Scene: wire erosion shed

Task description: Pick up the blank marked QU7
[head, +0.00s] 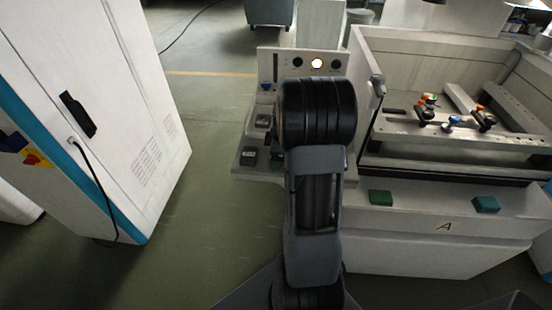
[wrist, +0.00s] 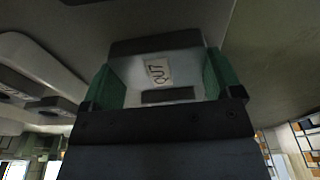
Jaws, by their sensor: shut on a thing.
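The head view hides my gripper and the blank behind my own arm. I cannot tell from it how high the blank is held.
Dark blocks (head: 249,156) lie on a shelf left of my arm. A white cabinet (head: 110,110) stands left. Floor between is clear.

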